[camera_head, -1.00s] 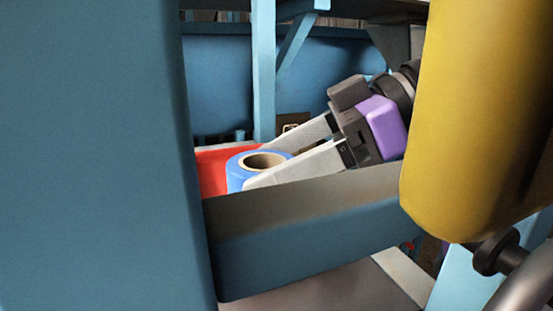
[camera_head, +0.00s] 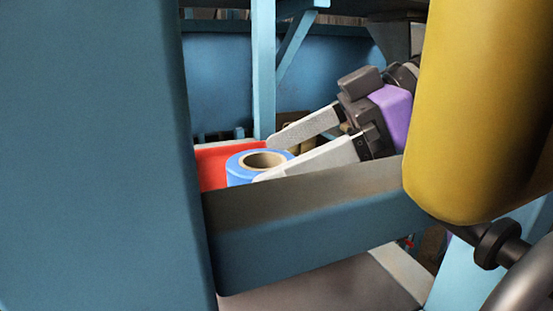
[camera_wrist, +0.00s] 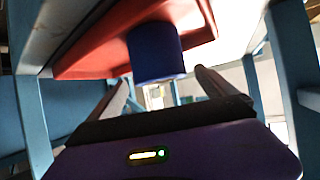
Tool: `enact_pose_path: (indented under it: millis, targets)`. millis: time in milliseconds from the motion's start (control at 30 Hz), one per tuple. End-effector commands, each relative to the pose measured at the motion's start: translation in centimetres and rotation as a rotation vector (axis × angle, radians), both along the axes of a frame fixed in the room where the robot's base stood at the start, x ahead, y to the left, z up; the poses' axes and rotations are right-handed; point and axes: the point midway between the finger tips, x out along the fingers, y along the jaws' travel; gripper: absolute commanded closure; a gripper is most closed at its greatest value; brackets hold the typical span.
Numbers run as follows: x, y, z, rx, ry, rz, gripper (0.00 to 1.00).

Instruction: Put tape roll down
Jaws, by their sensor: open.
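The tape roll (camera_head: 240,174) is blue with a tan core and stands on its flat end on a red surface (camera_head: 213,165), behind the blue beam. It also shows in the wrist view (camera_wrist: 155,52), against the red surface (camera_wrist: 105,47). In the wrist view my gripper (camera_wrist: 163,78) has a finger on each side, with the roll beyond the tips. Whether a finger still touches the roll is hard to tell.
A blue beam (camera_head: 310,235) runs in front of the red surface and hides its near edge. A blue upright (camera_head: 263,70) with a brace stands behind. A large blue post (camera_head: 95,155) fills the left, and a yellow cylinder-like body is at the right.

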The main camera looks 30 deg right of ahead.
Motion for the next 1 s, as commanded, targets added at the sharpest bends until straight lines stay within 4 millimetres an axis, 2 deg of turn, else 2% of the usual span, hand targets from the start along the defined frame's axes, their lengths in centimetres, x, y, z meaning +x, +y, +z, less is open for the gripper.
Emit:
enact_pose_path:
  millis: [300, 500, 700, 1000]
  targets:
    - [-3.4, -4.6, 3.0, -0.001, -0.003, -0.003, 0.05]
    - [-5.0, -6.7, 4.5, -0.001, -0.001, -0.002, 0.05]
    - [-5.7, -7.5, 5.1, -0.001, -0.001, 0.0, 0.05]
    - [-5.8, -7.5, 5.2, -0.001, -0.001, 0.0, 0.05]
